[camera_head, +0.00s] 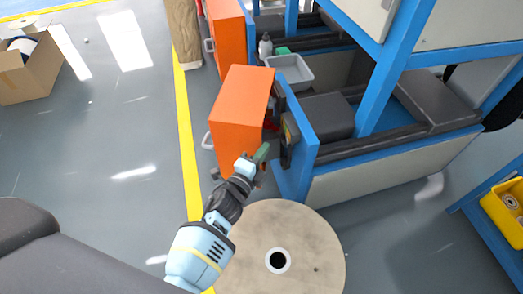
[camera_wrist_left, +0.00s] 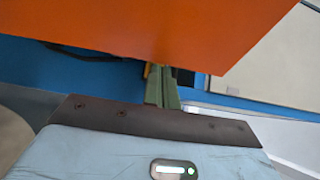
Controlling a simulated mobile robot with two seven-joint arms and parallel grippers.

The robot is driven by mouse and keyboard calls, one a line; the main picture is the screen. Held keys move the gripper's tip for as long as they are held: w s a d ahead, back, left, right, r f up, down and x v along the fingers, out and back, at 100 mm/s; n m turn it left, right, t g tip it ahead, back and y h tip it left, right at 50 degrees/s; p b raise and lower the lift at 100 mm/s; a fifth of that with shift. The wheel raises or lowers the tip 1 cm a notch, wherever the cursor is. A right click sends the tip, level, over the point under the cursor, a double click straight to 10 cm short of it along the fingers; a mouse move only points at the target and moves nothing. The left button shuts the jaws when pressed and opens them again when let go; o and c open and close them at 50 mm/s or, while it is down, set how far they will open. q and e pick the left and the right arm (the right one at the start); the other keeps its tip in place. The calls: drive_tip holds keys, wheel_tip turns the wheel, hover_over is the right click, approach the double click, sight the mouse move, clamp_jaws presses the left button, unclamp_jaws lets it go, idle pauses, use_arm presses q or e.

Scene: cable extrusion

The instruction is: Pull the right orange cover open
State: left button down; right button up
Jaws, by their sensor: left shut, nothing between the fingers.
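The nearer, right-hand orange cover (camera_head: 238,110) stands swung out from the blue machine frame, with a gap behind it. A pale handle (camera_head: 207,141) sits on its left side. My left gripper (camera_head: 262,152) is shut and empty at the cover's lower right edge, on the side toward the machine. In the left wrist view, the shut green fingers (camera_wrist_left: 162,88) point up at the lower edge of the orange cover (camera_wrist_left: 150,28). I cannot tell whether they touch it. My right gripper is not in view.
A second orange cover (camera_head: 228,38) stands farther back. A wooden cable reel (camera_head: 315,250) lies below my left forearm. The blue machine frame (camera_head: 300,150) borders the gripper on the right. A grey tray (camera_head: 293,72) sits behind. Floor left of the yellow line (camera_head: 187,140) is mostly open.

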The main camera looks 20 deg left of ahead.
use_arm(q)
drive_tip(key=shift+a, duration=0.1)
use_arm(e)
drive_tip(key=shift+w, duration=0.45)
